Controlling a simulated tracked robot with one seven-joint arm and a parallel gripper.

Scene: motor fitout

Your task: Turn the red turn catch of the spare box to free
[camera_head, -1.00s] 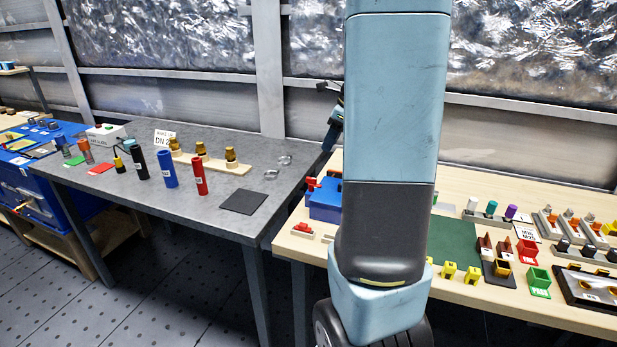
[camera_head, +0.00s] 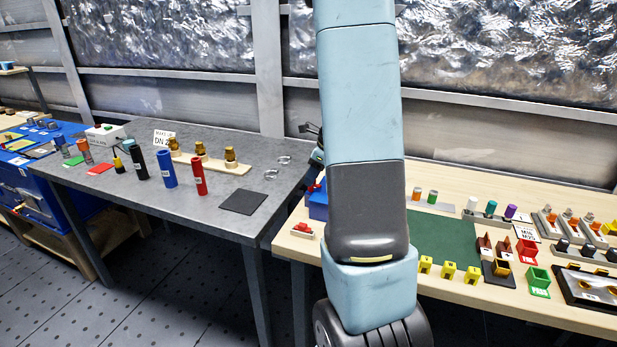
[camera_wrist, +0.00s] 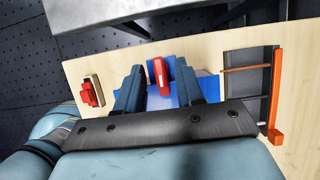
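The spare box is a blue box (camera_head: 318,208) at the left end of the wooden bench, mostly hidden behind my arm in the head view. In the wrist view its blue top (camera_wrist: 180,72) shows between and beyond my fingers. The red turn catch (camera_wrist: 160,76) is a narrow red bar on it, pointing nearly along my fingers. My gripper (camera_wrist: 158,76) is open, with one dark finger on each side of the catch and a visible gap to each. I cannot tell the height of the fingertips over the catch.
A red part on a pale base (camera_wrist: 90,92) lies left of the box; it also shows in the head view (camera_head: 303,230). An orange-edged frame (camera_wrist: 275,95) stands to the right. A grey table (camera_head: 215,225) adjoins the bench on the left.

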